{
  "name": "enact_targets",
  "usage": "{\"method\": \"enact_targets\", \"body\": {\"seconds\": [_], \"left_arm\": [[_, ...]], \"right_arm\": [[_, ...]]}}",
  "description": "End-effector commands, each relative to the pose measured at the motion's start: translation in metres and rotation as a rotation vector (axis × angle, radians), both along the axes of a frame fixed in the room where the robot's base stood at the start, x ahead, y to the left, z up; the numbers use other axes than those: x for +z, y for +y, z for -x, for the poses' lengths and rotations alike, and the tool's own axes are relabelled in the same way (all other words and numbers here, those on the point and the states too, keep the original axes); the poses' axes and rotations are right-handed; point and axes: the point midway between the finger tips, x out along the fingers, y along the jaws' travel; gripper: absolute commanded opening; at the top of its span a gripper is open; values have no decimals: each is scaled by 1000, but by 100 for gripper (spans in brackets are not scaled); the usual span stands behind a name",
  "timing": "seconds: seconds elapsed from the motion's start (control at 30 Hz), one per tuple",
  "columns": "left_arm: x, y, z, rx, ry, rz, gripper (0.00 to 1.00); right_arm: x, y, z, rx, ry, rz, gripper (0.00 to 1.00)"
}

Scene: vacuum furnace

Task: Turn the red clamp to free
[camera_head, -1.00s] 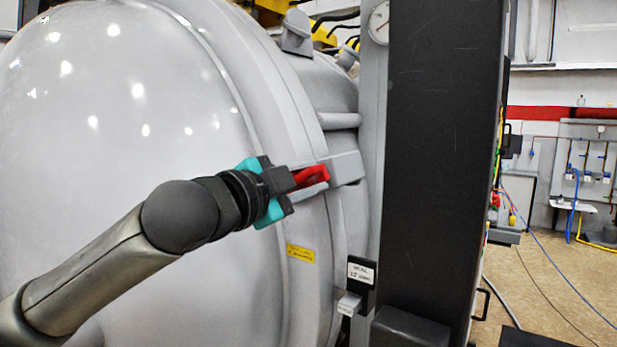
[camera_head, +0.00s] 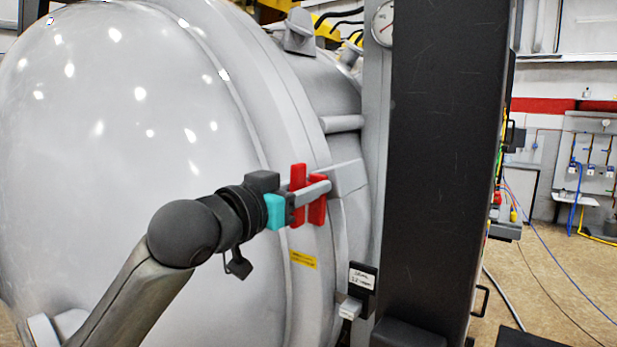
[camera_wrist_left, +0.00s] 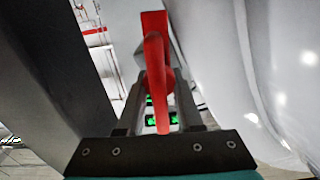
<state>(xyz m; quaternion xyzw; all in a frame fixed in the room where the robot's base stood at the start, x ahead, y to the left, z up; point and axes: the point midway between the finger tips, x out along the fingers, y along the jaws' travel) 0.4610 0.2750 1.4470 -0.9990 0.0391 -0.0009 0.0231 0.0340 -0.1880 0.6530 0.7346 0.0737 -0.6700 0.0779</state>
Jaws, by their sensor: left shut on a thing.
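The red clamp (camera_head: 317,211) sits on the grey bracket at the rim of the large grey furnace door. In the head view its red parts stand upright, on both sides of a grey bar. My left gripper (camera_head: 292,203), with teal and dark parts, reaches it from the left and is shut on it. In the left wrist view the red clamp (camera_wrist_left: 156,75) runs between the two fingers of my left gripper (camera_wrist_left: 157,105). The fingers hide part of the clamp. My right gripper is not in view.
The domed furnace door (camera_head: 110,130) fills the left side. A tall black column (camera_head: 445,150) stands close to the right of the clamp. Open floor (camera_head: 550,285) lies at the far right.

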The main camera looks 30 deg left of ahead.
Motion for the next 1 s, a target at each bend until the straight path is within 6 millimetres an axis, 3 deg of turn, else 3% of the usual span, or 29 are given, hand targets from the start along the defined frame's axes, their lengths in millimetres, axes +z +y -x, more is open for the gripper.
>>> {"method": "enact_targets", "body": {"seconds": [0.43,1.0], "left_arm": [[1,3,0,1,26,299,0],[-1,3,0,1,30,378,0]], "right_arm": [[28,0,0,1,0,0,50],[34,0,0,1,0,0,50]]}}
